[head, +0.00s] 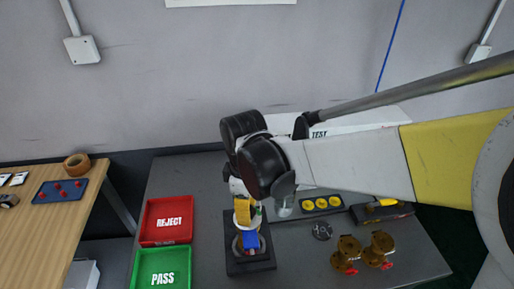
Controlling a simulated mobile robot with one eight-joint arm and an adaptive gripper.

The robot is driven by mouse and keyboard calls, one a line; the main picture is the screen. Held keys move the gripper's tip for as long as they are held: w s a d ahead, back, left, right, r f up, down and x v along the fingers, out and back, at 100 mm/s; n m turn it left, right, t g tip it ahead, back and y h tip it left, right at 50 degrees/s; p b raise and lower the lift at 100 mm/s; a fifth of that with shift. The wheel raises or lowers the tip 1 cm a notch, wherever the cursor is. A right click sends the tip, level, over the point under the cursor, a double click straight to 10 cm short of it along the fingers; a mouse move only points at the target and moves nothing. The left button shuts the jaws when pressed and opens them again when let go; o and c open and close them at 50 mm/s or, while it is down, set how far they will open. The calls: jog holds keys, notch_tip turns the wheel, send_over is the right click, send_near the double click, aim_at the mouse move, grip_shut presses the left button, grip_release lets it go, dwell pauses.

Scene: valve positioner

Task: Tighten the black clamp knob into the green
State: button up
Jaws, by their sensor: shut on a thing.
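A valve positioner fixture with a black base (236,268) stands on the grey table below my arm. It carries yellow, white and blue parts, with the blue part (250,240) at the front. My gripper (244,206) points down onto the top of this fixture and is shut. What it holds looks to be the black clamp knob, but the fingers and wrist hide it almost fully. The green mark is too small or hidden to make out, so I cannot tell where the knob stands against it.
A red REJECT tray (147,238) and a green PASS tray (142,270) lie to the left. Two brass valves (362,250), a black disc (322,231) and a black holder with yellow discs (306,205) lie to the right. A wooden table (30,235) stands far left.

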jog(key=m, duration=0.5)
jog(key=shift+m, duration=0.3)
jog(key=m, duration=0.5)
jog(key=shift+m+p, duration=0.3)
jog(key=shift+p, duration=0.1)
jog(key=m, duration=0.5)
jog(key=shift+m, duration=2.3)
jog(key=o, duration=1.2)
